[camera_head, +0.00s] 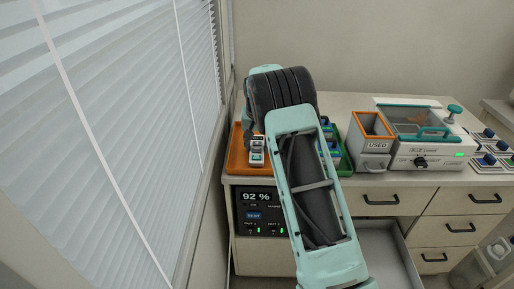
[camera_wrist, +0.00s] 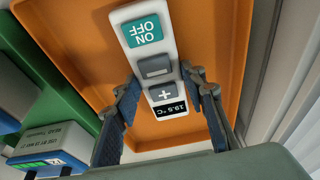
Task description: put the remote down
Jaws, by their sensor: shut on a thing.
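The remote (camera_wrist: 155,68) is white, with a teal ON/OFF button, grey buttons and a small screen reading 19.5 °C. In the wrist view my gripper (camera_wrist: 163,82) is shut on it, with one dark finger on each side near its screen end. The remote is over the orange tray (camera_wrist: 228,45); I cannot tell whether it touches the tray floor. In the head view the remote (camera_head: 257,151) shows within the orange tray (camera_head: 235,160) at the left end of the counter.
A green tray (camera_head: 347,167) with blue-and-grey devices stands right of the orange tray, partly behind my arm. Farther right are the USED bin (camera_head: 371,146) and a white machine (camera_head: 430,150). Window blinds (camera_head: 110,110) and the wall are close on the left. A drawer (camera_head: 385,250) below is open.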

